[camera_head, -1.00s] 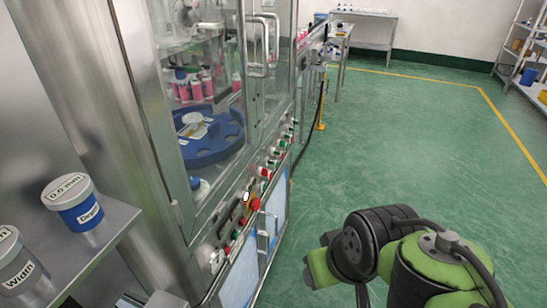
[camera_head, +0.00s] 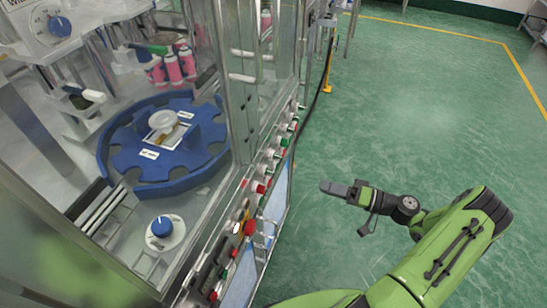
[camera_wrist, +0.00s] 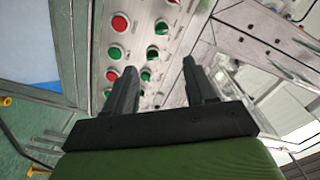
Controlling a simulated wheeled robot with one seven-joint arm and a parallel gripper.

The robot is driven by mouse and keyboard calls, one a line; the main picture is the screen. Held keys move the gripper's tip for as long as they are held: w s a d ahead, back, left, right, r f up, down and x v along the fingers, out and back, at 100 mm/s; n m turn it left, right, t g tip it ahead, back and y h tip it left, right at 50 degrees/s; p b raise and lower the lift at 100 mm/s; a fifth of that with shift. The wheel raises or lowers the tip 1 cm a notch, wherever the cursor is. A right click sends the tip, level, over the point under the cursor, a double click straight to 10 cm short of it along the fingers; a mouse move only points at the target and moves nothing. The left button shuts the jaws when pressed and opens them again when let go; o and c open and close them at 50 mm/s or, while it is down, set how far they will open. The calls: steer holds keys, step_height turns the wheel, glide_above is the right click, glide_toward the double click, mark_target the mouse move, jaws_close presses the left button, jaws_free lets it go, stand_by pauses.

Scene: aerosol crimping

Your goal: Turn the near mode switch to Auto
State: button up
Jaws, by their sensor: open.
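The machine's control panel (camera_head: 262,187) runs along its front edge and carries rows of red, green and white controls.
A red emergency button (camera_head: 250,227) with yellow sits lower on the panel. Behind glass is a blue turntable (camera_head: 112,160) with pink cans (camera_head: 172,68) beyond. A blue-topped dial (camera_head: 163,228) is at lower left. Green floor (camera_head: 420,100) is clear on the right.

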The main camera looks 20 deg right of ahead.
mark_target(273, 173)
steer(key=x, duration=1.5)
steer(key=shift+a+b, duration=0.3)
steer(key=shift+a, duration=0.15)
jaws_close()
